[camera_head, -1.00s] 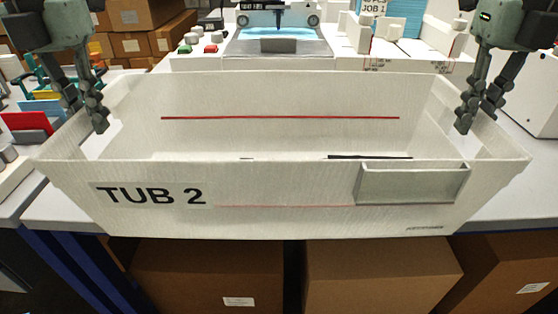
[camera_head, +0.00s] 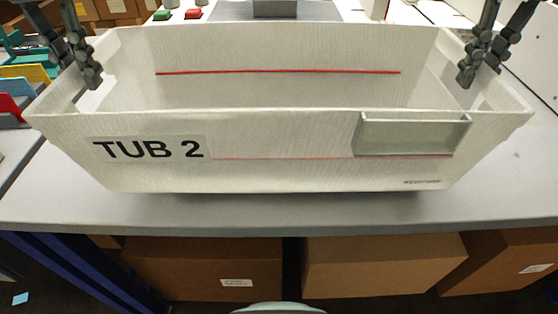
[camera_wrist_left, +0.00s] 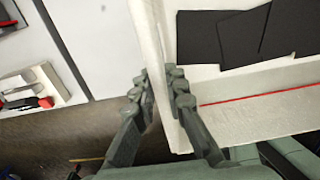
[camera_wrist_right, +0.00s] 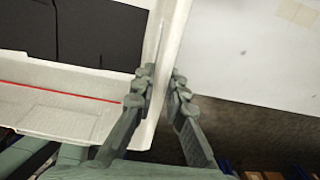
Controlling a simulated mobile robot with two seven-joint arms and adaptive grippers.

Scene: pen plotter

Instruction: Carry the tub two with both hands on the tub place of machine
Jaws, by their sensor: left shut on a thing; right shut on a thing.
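The tub two (camera_head: 290,180) is a large white open tub with a "TUB 2" label and a small grey pocket on its front wall. A red line runs along its inner back wall. My left gripper (camera_head: 88,80) is shut on the tub's left side wall, with one finger inside and one outside. My right gripper (camera_head: 472,75) is shut on the right side wall the same way. Dark flat sheets lie inside the tub in the left wrist view (camera_wrist_left: 235,38) and in the right wrist view (camera_wrist_right: 85,30). The machine (camera_head: 325,10) shows only in part behind the tub.
A grey-white table (camera_head: 280,212) lies below the tub, its front edge nearer to me. Coloured folders (camera_head: 22,80) stand at the left. Red and green buttons (camera_head: 190,13) show behind the tub. Cardboard boxes (camera_head: 380,265) sit under the table.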

